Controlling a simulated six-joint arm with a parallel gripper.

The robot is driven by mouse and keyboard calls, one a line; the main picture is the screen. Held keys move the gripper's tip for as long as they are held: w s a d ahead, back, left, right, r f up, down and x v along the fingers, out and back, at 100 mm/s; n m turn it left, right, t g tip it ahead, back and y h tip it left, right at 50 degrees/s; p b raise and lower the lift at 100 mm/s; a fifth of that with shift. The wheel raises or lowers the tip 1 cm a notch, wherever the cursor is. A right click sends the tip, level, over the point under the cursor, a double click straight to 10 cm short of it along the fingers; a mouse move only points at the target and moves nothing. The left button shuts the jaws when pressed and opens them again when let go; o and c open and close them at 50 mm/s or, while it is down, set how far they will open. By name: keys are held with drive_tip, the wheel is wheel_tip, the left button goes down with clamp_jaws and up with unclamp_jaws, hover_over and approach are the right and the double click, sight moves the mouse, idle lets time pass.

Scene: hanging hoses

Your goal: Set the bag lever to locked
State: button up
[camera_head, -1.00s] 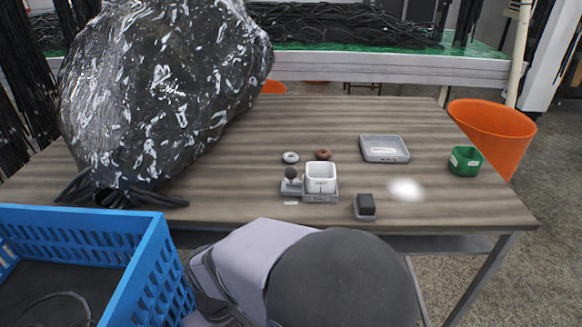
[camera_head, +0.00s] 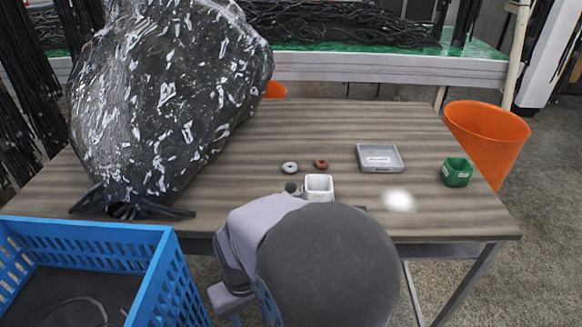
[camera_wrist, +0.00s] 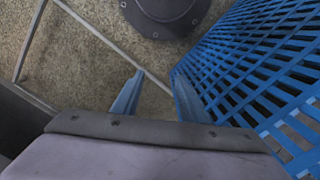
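A small lever with a round dark knob (camera_head: 292,187) stands beside a white square cup (camera_head: 319,187) near the table's front edge. Whether this is the bag lever I cannot confirm, and no marking is readable. My arm hides the grey base under them, so the lever's setting is unclear. My gripper (camera_wrist: 156,76) shows in the wrist view with two bluish fingers apart and nothing between them. It is over the floor beside the blue crate (camera_wrist: 245,70), away from the lever. In the head view the fingertips are not clearly visible.
A large wrapped black bag (camera_head: 165,110) fills the table's left. The blue crate (camera_head: 165,270) stands in front at left. Grey and brown rings (camera_head: 321,163), a grey tray (camera_head: 380,157), a green cup (camera_head: 456,172) and a white blurred blob (camera_head: 398,201) lie on the table. An orange bin (camera_head: 487,135) stands right.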

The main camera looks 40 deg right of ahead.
drive_tip(key=s+d+r+m+g+y+p, duration=0.1)
drive_tip(key=s+d+r+m+p, duration=0.2)
drive_tip(key=r+p, duration=0.4)
drive_tip(key=s+d+r+m+p, duration=0.1)
drive_tip(key=d+r+m+p, duration=0.1)
drive_tip(key=d+r+p, duration=0.45)
wheel_tip(320, 180, up, 14)
drive_tip(key=f+m+t+y+p, duration=0.15)
drive_tip(key=m+t+p, duration=0.45)
drive_tip(key=m+p, duration=0.85)
hover_over(294, 183)
drive_tip(key=s+d+b, duration=0.1)
drive_tip(key=s+b, duration=0.1)
drive_tip(key=shift+s+d+r+m, duration=0.1)
drive_tip(key=shift+d+r+m, duration=0.05)
drive_tip(key=shift+r+m, duration=0.4)
drive_tip(key=shift+m, duration=0.7)
drive_tip(key=shift+x, duration=3.75)
drive_tip(key=shift+s, duration=0.15)
drive_tip(key=shift+c, duration=0.4)
